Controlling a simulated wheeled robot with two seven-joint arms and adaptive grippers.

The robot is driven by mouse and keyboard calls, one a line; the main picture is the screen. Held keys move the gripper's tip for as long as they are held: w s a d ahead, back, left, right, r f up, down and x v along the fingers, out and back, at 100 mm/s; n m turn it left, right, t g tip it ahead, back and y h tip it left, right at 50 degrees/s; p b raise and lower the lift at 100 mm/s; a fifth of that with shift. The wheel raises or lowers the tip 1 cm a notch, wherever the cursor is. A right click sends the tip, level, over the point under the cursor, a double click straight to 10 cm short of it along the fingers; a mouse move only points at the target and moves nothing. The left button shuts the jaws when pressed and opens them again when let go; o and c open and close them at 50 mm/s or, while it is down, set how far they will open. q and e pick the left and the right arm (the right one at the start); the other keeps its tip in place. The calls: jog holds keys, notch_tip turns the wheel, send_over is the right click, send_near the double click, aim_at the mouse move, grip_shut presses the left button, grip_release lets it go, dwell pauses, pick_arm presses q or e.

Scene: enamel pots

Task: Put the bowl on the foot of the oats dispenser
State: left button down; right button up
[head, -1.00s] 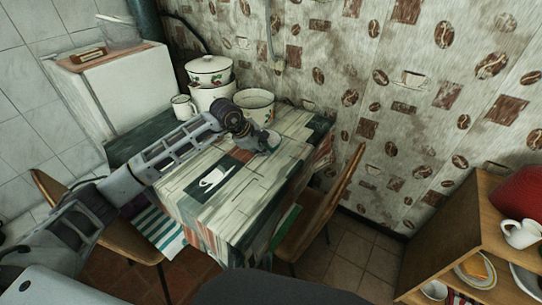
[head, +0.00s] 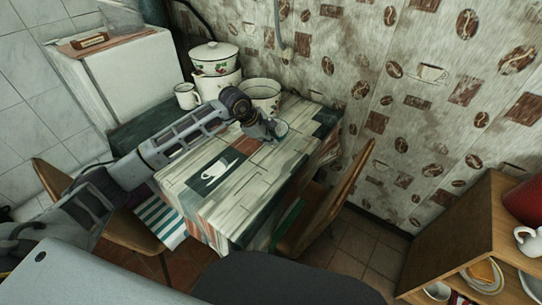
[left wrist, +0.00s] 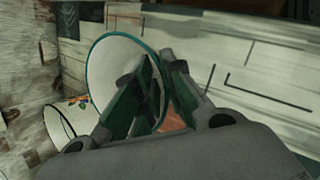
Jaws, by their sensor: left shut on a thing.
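My left gripper (head: 274,129) is over the far part of the table and is shut on the bowl. The bowl (head: 282,129) is small and pale in the head view. In the left wrist view the bowl (left wrist: 112,62) is white with a teal rim and tilted, with its wall at the fingers of my left gripper (left wrist: 160,62). The fingers hide part of it. From these views I cannot tell if the bowl touches the table. I cannot make out the oats dispenser in any view. My right gripper is not in view.
The table (head: 215,200) is mostly bare in front. A large open pot (head: 262,103), a lidded pot (head: 214,56) and a mug (head: 187,97) stand behind the arm. Chairs flank the table. A wooden shelf (head: 450,245) with dishes is at right.

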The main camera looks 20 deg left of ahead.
pick_arm(q)
jog(key=shift+f, duration=2.55)
jog(key=shift+f, duration=0.1)
jog(key=shift+f, duration=1.8)
jog(key=shift+f, duration=0.1)
jog(key=c, duration=1.5)
grip_release()
jog(key=shift+v, duration=6.1)
